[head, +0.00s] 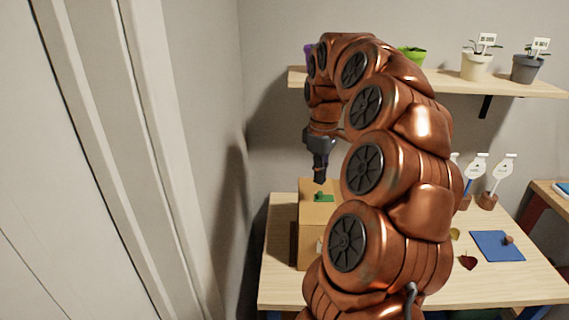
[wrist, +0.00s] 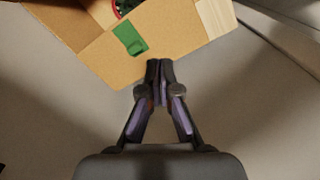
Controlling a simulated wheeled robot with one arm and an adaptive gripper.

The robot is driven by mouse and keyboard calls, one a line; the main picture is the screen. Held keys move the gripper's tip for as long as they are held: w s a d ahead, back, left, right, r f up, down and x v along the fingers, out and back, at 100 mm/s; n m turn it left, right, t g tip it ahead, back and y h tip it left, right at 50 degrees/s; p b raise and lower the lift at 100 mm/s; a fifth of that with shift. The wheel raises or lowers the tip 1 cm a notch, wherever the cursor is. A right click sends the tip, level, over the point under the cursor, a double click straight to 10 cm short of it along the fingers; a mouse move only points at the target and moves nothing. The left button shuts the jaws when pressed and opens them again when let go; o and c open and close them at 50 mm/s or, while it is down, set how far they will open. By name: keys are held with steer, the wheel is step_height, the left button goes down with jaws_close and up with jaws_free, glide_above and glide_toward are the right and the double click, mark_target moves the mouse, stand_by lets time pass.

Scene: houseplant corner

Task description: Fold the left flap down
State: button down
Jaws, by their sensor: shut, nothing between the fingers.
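A cardboard box (head: 308,246) stands on the table, partly hidden behind my arm in the head view. A cardboard flap (wrist: 168,35) with a green patch (wrist: 130,38) shows in the wrist view; the patch also shows in the head view (head: 322,197). The box looks at least partly open: part of a dark thing with a red edge (wrist: 122,7) shows inside. My gripper (wrist: 159,66) is shut and empty, its tips at or just short of the flap's edge; I cannot tell whether they touch. In the head view my gripper (head: 320,180) points down above the box.
The wooden table (head: 283,290) has a blue mat (head: 497,246) and a dark red leaf-like thing (head: 467,262) at right. Small pots with white labels (head: 488,201) stand behind. A shelf (head: 450,84) with potted plants is above. The wall is close on the left.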

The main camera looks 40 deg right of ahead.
step_height(320, 180, up, 6)
steer(key=p, duration=0.2)
steer(key=shift+r+p, duration=0.15)
steer(key=shift+p, duration=0.25)
stand_by(0.6)
steer(key=s+a+f, duration=0.1)
steer(key=s+a, duration=0.1)
steer(key=a, duration=0.8)
steer(key=s+a+f, duration=0.1)
steer(key=s+a, duration=0.1)
steer(key=a, duration=0.7)
steer(key=s+a+f+m, duration=0.1)
steer(key=s+a+f, duration=0.2)
steer(key=s, duration=0.3)
steer(key=s+a+f+m+g, duration=0.1)
steer(key=s+a+f, duration=0.2)
steer(key=s, duration=0.3)
steer(key=s+a+f+m, duration=0.1)
steer(key=s+a+f, duration=0.3)
steer(key=s+a, duration=0.1)
steer(key=shift+s+a+m+g, duration=0.25)
steer(key=shift+s+m+g, duration=0.15)
steer(key=shift+s, duration=0.25)
steer(key=shift+d, duration=0.15)
